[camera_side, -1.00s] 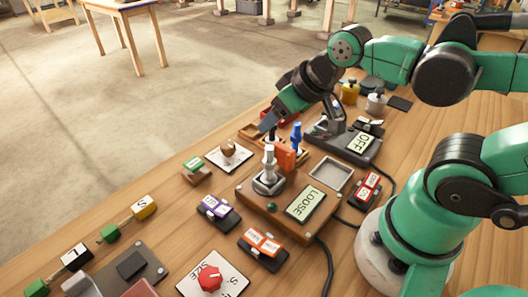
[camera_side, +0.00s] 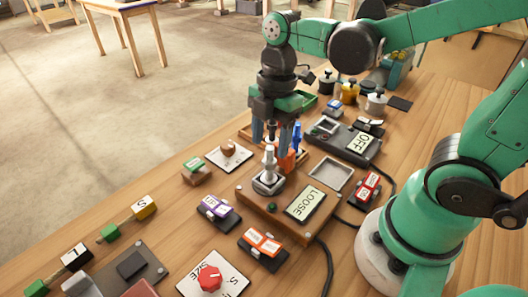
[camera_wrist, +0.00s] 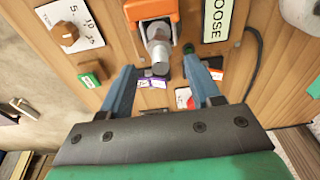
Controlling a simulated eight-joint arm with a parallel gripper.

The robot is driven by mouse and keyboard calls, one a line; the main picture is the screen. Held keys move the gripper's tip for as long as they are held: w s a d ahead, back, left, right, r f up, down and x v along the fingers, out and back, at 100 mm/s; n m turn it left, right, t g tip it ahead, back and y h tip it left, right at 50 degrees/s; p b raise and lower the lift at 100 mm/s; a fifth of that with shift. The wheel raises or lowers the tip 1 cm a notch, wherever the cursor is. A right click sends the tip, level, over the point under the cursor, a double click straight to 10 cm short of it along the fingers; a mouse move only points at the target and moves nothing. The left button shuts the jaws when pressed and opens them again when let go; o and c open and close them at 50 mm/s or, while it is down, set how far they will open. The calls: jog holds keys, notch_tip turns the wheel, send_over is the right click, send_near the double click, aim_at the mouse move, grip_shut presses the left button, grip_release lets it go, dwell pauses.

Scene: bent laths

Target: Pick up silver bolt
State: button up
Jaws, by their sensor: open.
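A silver upright piece (camera_side: 268,160), which I take for the silver bolt, stands in a round grey base on the wooden box with the LOOSE display. It also shows in the wrist view (camera_wrist: 158,45), with a dark end, between the two blue fingers and beside an orange block (camera_wrist: 150,10). My gripper (camera_side: 271,143) points down around the upper end of this piece, with its fingers apart. In the wrist view my gripper (camera_wrist: 160,66) shows a clear gap between the fingertips and holds nothing. I cannot tell the exact height of the fingertips relative to it.
The orange block (camera_side: 287,160) and a bright blue upright piece (camera_side: 297,136) stand close to the fingers. The LOOSE display (camera_side: 306,203) and an empty grey tray (camera_side: 331,173) are to the right. Button boxes (camera_side: 263,248) and a red knob (camera_side: 210,278) lie nearer the camera.

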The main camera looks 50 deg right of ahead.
aim_at(269, 166)
jog(key=shift+a+f, duration=0.15)
jog(key=shift+f, duration=0.9)
jog(key=shift+a+f, duration=0.1)
jog(key=shift+f, duration=0.95)
jog(key=shift+c, duration=0.2)
grip_shut()
